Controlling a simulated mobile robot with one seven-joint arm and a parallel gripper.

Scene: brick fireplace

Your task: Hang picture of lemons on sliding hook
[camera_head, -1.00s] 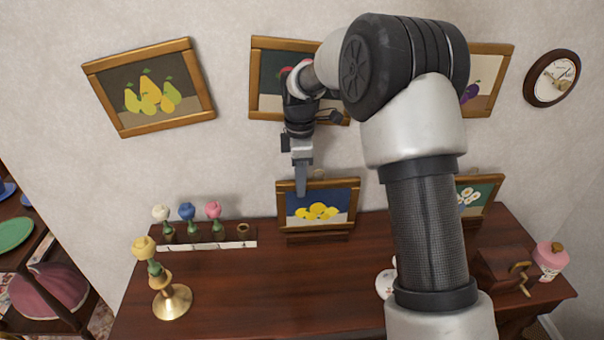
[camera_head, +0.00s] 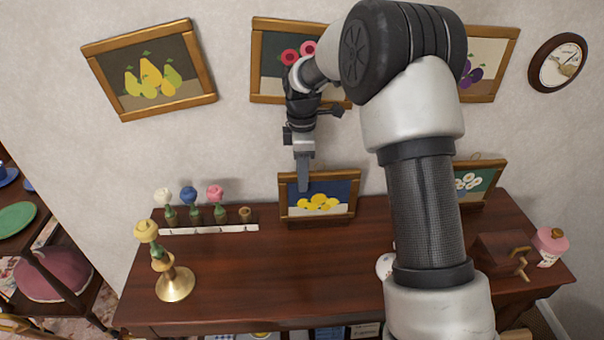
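The picture of lemons (camera_head: 327,211), yellow lemons on dark blue in a wooden frame, stands upright at the back of the brown sideboard, near the wall. My gripper (camera_head: 303,187) points down at its upper left; its fingertips overlap the frame's top edge in the picture. I see the gripper edge-on, so I cannot tell whether it is open or shut, or whether it touches the frame. I cannot make out the sliding hook; my arm covers part of the wall.
Pear (camera_head: 152,75), red-flower (camera_head: 271,60) and eggplant (camera_head: 484,62) pictures and a clock (camera_head: 558,62) hang on the wall. A white-flower picture (camera_head: 487,178) stands right. The sideboard (camera_head: 270,275) holds a brass candlestick (camera_head: 174,284), flower row, wooden grinder and pink jar (camera_head: 549,246). Its middle is clear.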

